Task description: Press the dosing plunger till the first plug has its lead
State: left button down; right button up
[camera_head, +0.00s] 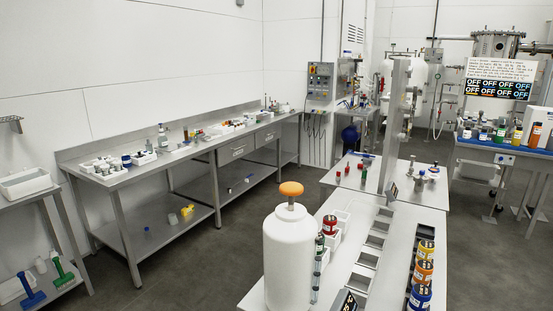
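A large white tank-like bottle (288,258) stands at the near edge of the white bench. On its top is an orange knob (291,188) on a short metal stem, which looks like the dosing plunger. The knob sits raised above the bottle. Red, green-banded cylinders (329,225) stand in white bins just right of the bottle. I cannot tell which thing is the first plug, and no lead can be made out. Neither of my grippers is in view.
A row of empty trays (368,257) runs along the white bench. Banded yellow, orange and blue canisters (424,272) stand in a dark rack at its right. Open grey floor (205,262) lies left of the bench.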

aim_at(290, 189)
jog(key=i+l, duration=0.3)
jog(key=i, duration=0.15)
jog(key=i+l, duration=0.35)
jog(key=k+l, duration=0.15)
jog(key=l, duration=0.2)
jog(key=k+l, duration=0.15)
jog(key=l, duration=0.2)
jog(key=k+l, duration=0.15)
jog(key=l, duration=0.2)
jog(key=k+l, duration=0.15)
jog(key=l, duration=0.2)
jog(key=k+l, duration=0.15)
jog(key=l, duration=0.2)
jog(key=k+l, duration=0.15)
jog(key=l, duration=0.2)
